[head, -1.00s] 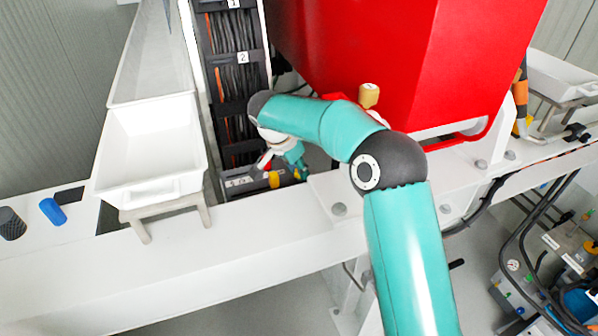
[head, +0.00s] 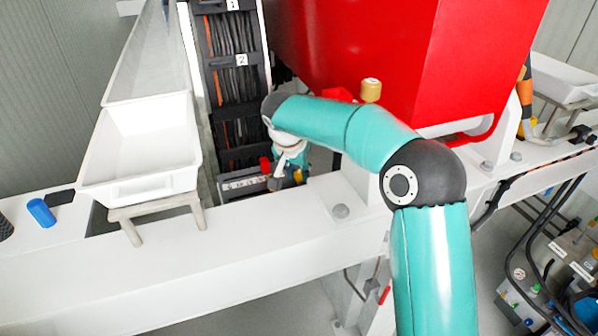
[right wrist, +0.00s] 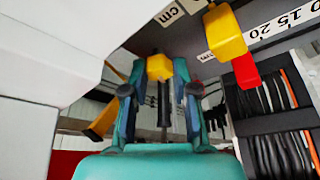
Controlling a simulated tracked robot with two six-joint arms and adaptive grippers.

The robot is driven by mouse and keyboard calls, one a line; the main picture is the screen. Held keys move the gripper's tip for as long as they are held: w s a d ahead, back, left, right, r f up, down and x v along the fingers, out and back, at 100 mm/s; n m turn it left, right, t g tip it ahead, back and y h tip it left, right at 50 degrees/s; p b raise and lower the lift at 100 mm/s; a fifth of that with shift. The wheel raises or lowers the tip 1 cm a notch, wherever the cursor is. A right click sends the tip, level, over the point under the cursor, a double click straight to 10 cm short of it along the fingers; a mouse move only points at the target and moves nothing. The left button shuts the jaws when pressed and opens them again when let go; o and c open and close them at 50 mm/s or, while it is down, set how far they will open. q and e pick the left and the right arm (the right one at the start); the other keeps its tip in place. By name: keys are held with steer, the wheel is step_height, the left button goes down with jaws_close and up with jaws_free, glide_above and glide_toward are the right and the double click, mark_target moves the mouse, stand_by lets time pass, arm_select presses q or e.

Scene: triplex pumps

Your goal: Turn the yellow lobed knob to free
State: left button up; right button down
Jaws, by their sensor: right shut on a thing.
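A yellow knob (right wrist: 159,67) shows between the two fingertips of my right gripper in the right wrist view. A dark stem hangs below it, and its lobes cannot be made out. My right gripper (head: 291,168) is shut on this knob, low behind the white beam, at the right end of a grey panel (head: 244,184). In the head view a small yellow part (head: 298,176) shows beside the fingers, mostly hidden by them. A second yellow handle (right wrist: 225,31) with a red end (right wrist: 246,72) stands to the right in the wrist view. My left gripper is not in view.
A red tank (head: 380,50) stands close behind my right arm, with a tan cap (head: 371,90) near the elbow link. A cable rack (head: 232,80) rises behind the panel. The white beam (head: 200,262) runs in front. A white tray (head: 147,155) stands left.

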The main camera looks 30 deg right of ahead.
steer(key=c, duration=0.9)
jaws_free()
steer(key=shift+r, duration=0.15)
steer(key=v, duration=1.1)
steer(key=shift+a+r, duration=0.2)
steer(key=shift+r, duration=0.05)
steer(key=shift+s, duration=0.1)
